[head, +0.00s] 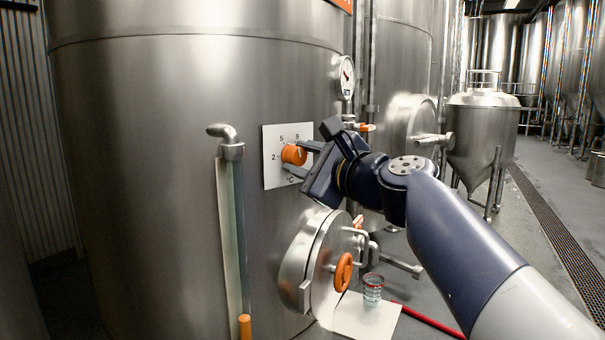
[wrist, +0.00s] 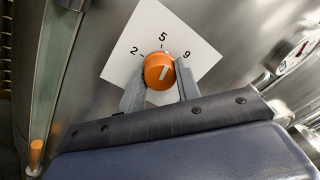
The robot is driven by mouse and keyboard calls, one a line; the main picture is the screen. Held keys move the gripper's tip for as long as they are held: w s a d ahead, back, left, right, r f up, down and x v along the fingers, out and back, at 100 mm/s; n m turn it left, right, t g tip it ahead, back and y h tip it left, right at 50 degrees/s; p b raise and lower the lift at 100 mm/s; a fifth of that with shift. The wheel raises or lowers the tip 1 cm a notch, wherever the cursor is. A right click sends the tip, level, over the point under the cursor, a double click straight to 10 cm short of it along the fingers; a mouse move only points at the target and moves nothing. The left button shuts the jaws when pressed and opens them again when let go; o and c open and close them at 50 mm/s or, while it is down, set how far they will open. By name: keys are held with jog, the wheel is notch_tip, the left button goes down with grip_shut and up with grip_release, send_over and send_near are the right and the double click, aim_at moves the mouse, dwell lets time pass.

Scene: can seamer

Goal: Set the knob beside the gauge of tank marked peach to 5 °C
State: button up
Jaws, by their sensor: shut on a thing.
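The orange knob (head: 293,155) sits on a white plate (head: 273,178) on the large steel tank (head: 150,150). The plate carries the marks 2, 5, 9 and °C. In the wrist view the knob (wrist: 158,70) has a white line that leans up and right, seemingly between 5 and 9; its exact reading is unclear. My gripper (head: 303,158) is shut on the knob, one finger on each side, also in the wrist view (wrist: 160,82). The round gauge (head: 347,77) is up and right of the plate. No peach mark is readable.
A sight tube (head: 232,152) with a bent top stands left of the plate. Below is a round hatch (head: 305,262) with an orange handwheel (head: 343,272). A glass (head: 373,289) stands on a white sheet. A red hose lies on the floor. Open floor lies right.

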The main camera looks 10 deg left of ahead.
jog(key=shift+f+n+b, duration=0.1)
jog(key=shift+n+b, duration=0.8)
jog(key=shift+n, duration=0.8)
jog(key=o, duration=1)
jog(key=shift+d, duration=0.1)
jog(key=b+v, duration=0.2)
jog(key=v, duration=0.8)
jog(key=shift+s+d+b, duration=0.2)
jog(key=shift+d+b, duration=0.1)
jog(key=shift+b, duration=0.05)
jog(key=shift+a, duration=0.1)
